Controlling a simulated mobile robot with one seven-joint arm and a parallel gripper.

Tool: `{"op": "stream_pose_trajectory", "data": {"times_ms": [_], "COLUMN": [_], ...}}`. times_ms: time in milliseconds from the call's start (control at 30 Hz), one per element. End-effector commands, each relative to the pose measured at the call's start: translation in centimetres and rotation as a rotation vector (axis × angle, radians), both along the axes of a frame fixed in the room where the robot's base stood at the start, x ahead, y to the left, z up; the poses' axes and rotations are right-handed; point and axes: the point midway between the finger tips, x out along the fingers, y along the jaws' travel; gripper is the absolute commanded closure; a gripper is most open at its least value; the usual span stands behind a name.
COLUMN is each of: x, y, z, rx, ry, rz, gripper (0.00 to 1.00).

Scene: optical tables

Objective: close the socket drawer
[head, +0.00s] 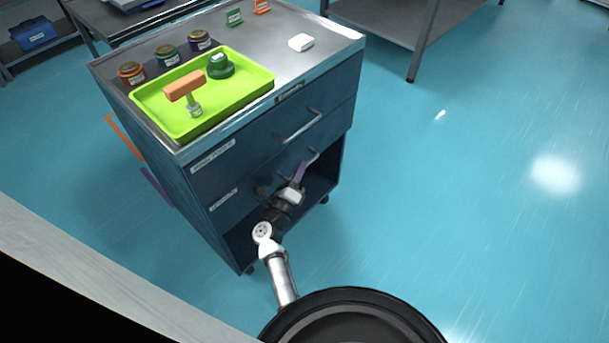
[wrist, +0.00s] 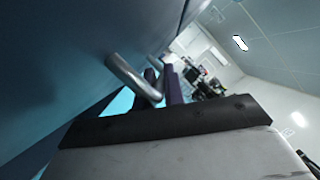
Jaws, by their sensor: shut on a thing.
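The dark blue cabinet (head: 225,185) has two stacked drawers with bar handles; their labels are too small to read. The upper drawer's handle (head: 298,127) is free. My gripper (head: 303,168) is at the lower drawer's handle (head: 314,158), with its purple fingers shut on the bar. In the wrist view my gripper (wrist: 163,80) has its fingers at the metal handle (wrist: 130,76), close to the blue drawer front (wrist: 60,60). The lower front looks about flush with the upper one, but my arm hides part of it, so any small gap cannot be told.
A grey table (head: 400,25) stands behind at right. The blue floor at right is clear.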

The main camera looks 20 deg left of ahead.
Motion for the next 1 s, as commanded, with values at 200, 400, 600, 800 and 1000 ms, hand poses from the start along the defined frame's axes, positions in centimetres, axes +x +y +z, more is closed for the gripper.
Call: {"op": "stream_pose_trajectory", "data": {"times_ms": [200,400,600,800,1000], "x": [0.18,0.15,0.12,0.11,0.22], "y": [0.41,0.37,0.28,0.19,-0.04], "z": [0.27,0.23,0.19,0.1,-0.17], "rx": [-0.004,-0.003,-0.003,-0.002,-0.002], "ry": [-0.003,-0.003,-0.002,-0.002,-0.002], "rz": [0.012,0.01,0.007,0.007,0.007], "gripper": [1.0,0.68,0.68,0.68,0.68]}}
